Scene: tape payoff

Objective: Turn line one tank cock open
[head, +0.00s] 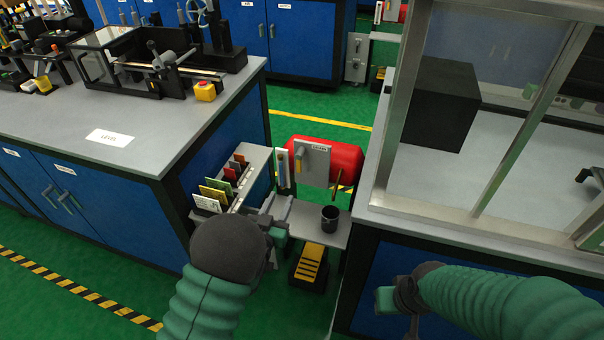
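A red tank (347,158) lies horizontally in the gap between the two benches, behind a grey labelled plate (312,163). A small thin brownish lever (337,186) hangs below the tank; it may be the cock, but it is too small to tell its setting. My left gripper (275,206) is in front of and left of the tank, apart from it. Its two grey fingers look spread with nothing between them. My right gripper (398,306) is low at the right, by the blue cabinet front, away from the tank; its fingers are mostly hidden.
A black cup (330,218) stands on a small grey shelf (303,215) under the tank. A yellow-topped pedal (311,262) is below. A rack of coloured cards (221,190) sits left of my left gripper. A framed glass enclosure (480,205) bounds the right.

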